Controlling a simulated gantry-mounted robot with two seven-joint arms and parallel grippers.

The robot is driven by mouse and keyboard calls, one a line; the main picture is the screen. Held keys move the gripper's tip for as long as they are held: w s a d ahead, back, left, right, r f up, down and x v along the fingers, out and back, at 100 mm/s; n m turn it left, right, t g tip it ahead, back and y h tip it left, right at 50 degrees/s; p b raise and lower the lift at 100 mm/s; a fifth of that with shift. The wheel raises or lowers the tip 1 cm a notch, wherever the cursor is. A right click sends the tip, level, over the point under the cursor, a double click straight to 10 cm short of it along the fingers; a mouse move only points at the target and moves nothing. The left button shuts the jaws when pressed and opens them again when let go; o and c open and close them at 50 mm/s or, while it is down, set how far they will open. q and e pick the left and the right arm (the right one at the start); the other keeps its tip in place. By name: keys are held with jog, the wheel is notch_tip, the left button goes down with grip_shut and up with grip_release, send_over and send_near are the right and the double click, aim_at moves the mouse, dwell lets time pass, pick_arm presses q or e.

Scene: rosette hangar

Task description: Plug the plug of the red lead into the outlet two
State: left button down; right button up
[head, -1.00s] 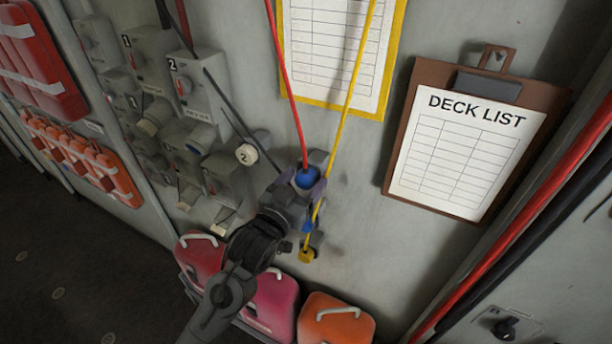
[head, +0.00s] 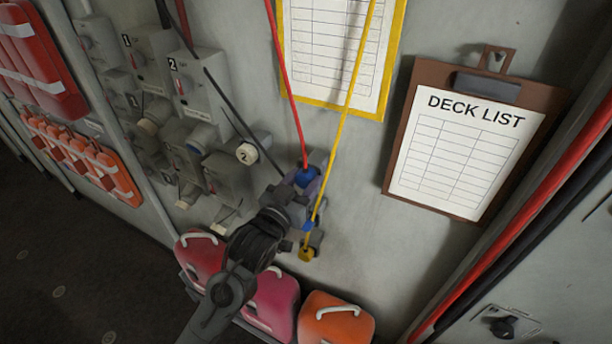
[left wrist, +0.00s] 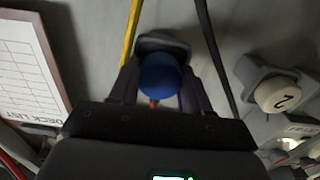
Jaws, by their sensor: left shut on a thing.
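The red lead (head: 286,90) hangs from the top of the head view and ends at a blue plug (head: 306,177). My left gripper (head: 308,186) is shut on this plug, close in front of the grey wall. In the left wrist view the blue plug (left wrist: 160,75) sits between the two fingers. The grey box marked 2 (head: 188,84) is on the wall up and left of the gripper. A round pale cap marked 2 (head: 247,153) is nearer, left of the plug; it also shows in the left wrist view (left wrist: 278,95). My right gripper is out of view.
A yellow lead (head: 345,110) runs right beside my gripper to a yellow plug (head: 307,254) below it. A black lead (head: 225,100) crosses the boxes towards the gripper. A clipboard (head: 396,140) hangs at right. Pink and orange cases (head: 335,315) stand below.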

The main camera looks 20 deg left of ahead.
aim_at(302, 183)
pick_arm(q)
jog(key=shift+s, duration=0.1)
jog(key=shift+s+a+p, duration=0.2)
jog(key=shift+s+p, duration=0.15)
jog(key=shift+s, duration=1.1)
jog(key=shift+s+a+p, duration=0.2)
jog(key=shift+s+p, duration=0.1)
jog(key=shift+s, duration=1.1)
